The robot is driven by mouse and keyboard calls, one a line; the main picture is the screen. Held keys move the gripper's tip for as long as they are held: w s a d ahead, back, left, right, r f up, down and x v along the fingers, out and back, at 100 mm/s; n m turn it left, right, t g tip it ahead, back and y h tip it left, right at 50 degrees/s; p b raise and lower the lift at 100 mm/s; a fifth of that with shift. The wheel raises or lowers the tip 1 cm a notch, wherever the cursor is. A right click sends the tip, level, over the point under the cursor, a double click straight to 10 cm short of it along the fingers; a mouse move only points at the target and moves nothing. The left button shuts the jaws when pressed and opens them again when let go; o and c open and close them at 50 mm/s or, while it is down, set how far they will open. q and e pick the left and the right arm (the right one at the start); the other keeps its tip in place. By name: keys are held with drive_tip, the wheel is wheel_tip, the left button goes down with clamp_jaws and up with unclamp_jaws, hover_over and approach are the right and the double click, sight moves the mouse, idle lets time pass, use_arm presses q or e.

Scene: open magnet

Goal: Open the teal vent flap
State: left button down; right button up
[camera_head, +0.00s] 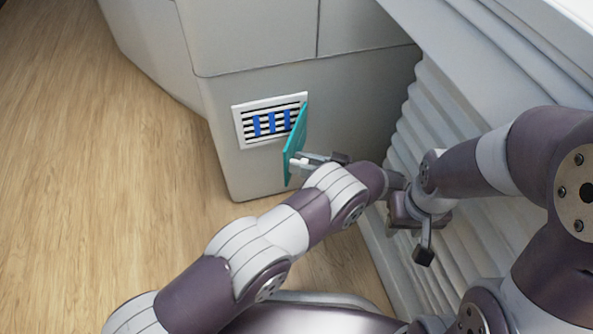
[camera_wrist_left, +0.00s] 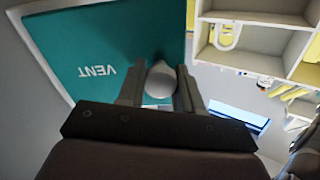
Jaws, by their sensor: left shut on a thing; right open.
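The teal vent flap (camera_head: 296,143) stands swung out from the white vent frame (camera_head: 239,126) on the lower front of the grey cabinet. Black and white slats and blue strips (camera_head: 272,122) show in the uncovered opening. My left gripper (camera_head: 301,164) is at the flap's outer face. In the left wrist view, the flap (camera_wrist_left: 120,50) carries the word VENT, and my left gripper (camera_wrist_left: 158,88) is shut on its round pale knob (camera_wrist_left: 160,80). My right gripper (camera_head: 422,240) is open, beside the ribbed white panel and away from the flap; its fingers show only partly.
The grey cabinet (camera_head: 262,174) stands on a wooden floor (camera_head: 90,160), which is clear to the left. A ribbed white panel (camera_head: 470,130) rises close on the right. In the left wrist view, shelves (camera_wrist_left: 262,38) with small items show beyond the flap.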

use_arm(q)
drive_tip(key=shift+w+d+r+n+g+b, duration=0.15)
drive_tip(key=shift+d+n+g+b, duration=0.2)
drive_tip(key=shift+d+n+g, duration=0.4)
drive_tip(key=shift+a, duration=0.1)
drive_tip(key=c, duration=0.7)
unclamp_jaws()
drive_tip(key=shift+c, duration=0.2)
